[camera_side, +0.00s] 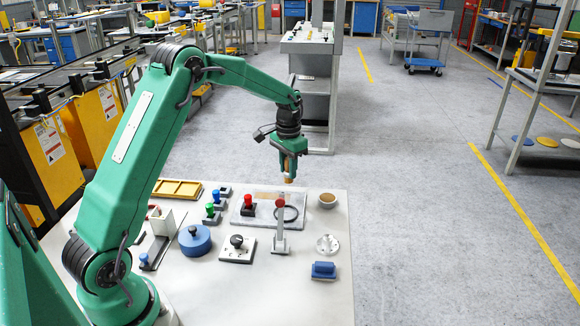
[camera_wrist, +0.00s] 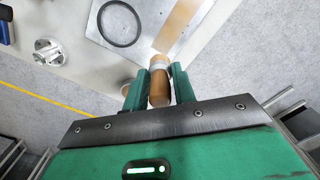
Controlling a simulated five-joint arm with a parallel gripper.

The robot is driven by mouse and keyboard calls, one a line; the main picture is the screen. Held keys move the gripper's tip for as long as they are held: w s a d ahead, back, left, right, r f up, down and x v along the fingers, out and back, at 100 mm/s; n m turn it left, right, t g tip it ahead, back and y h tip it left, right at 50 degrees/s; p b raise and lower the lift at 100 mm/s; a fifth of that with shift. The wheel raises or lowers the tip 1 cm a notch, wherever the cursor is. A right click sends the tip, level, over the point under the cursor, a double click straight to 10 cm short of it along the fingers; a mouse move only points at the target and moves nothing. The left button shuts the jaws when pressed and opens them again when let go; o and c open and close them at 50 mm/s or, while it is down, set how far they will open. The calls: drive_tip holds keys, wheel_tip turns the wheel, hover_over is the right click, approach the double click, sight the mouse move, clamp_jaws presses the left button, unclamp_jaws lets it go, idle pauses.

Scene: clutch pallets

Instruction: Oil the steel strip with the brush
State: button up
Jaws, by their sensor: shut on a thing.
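My gripper (camera_side: 289,166) is shut on the brush (camera_wrist: 158,88), a wooden handle with a pale collar, and holds it pointing down. In the side view only the brush's lower end (camera_side: 288,180) shows below the fingers. The brush appears above the far edge of a flat grey plate (camera_side: 244,215), apart from it. A tan strip-like area (camera_side: 271,195) lies on that plate; it also shows in the wrist view (camera_wrist: 182,22), just beyond the brush. I cannot tell whether this area or the grey plate is the steel strip. A small bowl with brown contents (camera_side: 327,202) stands to the right.
A black ring (camera_side: 287,214), a red-knobbed part (camera_side: 248,205) and an upright red-topped lever (camera_side: 280,228) stand on or by the plate. A blue round part (camera_side: 195,241), a black-knobbed block (camera_side: 237,248), a silver flanged part (camera_side: 327,244) and a blue block (camera_side: 324,270) stand nearer.

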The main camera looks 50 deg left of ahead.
drive_tip(key=shift+r, duration=1.5)
drive_tip(key=shift+f, duration=0.15)
drive_tip(key=shift+f, duration=3.35)
drive_tip(key=shift+f, duration=1.05)
drive_tip(key=shift+s+a+r, duration=0.1)
drive_tip(key=shift+s+a, duration=0.15)
drive_tip(key=shift+s, duration=0.05)
drive_tip(key=shift+a, duration=0.1)
drive_tip(key=shift+s+a, duration=0.15)
drive_tip(key=shift+s, duration=0.05)
